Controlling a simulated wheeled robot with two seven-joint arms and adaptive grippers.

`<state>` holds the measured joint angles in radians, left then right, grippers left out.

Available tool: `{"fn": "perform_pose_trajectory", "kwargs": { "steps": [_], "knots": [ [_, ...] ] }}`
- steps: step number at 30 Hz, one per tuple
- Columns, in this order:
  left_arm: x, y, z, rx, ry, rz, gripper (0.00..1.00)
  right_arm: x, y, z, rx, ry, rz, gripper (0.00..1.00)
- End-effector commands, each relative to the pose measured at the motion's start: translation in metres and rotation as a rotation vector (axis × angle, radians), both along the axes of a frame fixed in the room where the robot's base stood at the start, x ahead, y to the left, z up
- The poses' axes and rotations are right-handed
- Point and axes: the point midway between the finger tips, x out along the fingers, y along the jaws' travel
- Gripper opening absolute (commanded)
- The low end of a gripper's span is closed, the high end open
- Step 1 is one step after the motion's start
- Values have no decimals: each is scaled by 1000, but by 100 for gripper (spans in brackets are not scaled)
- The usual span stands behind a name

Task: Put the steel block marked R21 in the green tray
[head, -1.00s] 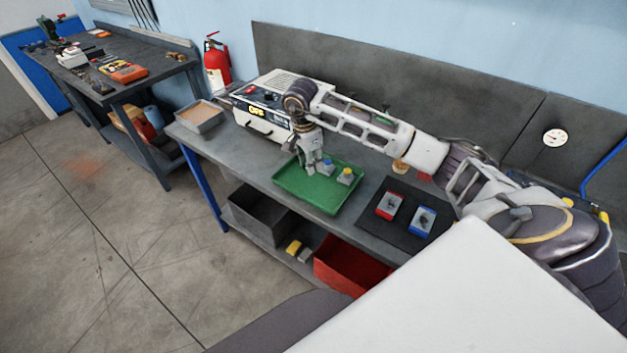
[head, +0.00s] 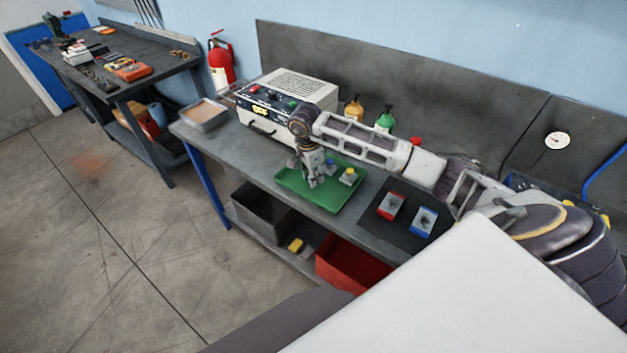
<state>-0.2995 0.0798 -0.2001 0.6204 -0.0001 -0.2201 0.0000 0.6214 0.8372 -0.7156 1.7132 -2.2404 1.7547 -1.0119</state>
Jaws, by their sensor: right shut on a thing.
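My right gripper (head: 313,183) points down into the green tray (head: 327,208), over its left part. It is shut on a small grey steel block, mostly hidden between the fingers; no marking can be read, and I cannot tell whether it touches the tray floor. A grey block with a yellow top (head: 348,177) stands in the tray to the right of the gripper. A blue-topped piece (head: 330,161) shows behind the fingers, partly hidden. My left gripper is not in view.
A white instrument box (head: 293,90) stands behind the tray. A shallow grey tray (head: 205,125) is at the bench's left end. A dark mat (head: 402,236) holds a red block (head: 390,206) and a blue block (head: 423,219). Two bottles (head: 384,119) stand behind my arm.

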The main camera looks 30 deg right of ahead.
Motion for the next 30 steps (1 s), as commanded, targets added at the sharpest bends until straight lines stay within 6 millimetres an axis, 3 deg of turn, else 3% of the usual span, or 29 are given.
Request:
{"fn": "perform_pose_trajectory", "kwargs": {
  "steps": [8, 22, 23, 27, 30],
  "knots": [
    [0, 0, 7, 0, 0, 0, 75, 0, 0, -25, 0, 1, -1, 0],
    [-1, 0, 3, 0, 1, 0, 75, 0, 0, -30, -1, 0, -1, 0],
    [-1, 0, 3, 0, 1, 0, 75, 0, 0, -31, -1, 1, -1, 30],
    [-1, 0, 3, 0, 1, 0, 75, 0, 0, -30, -1, 1, -1, 48],
    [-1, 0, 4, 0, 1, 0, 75, 0, 0, -30, -1, 1, -1, 50]
  ]
}}
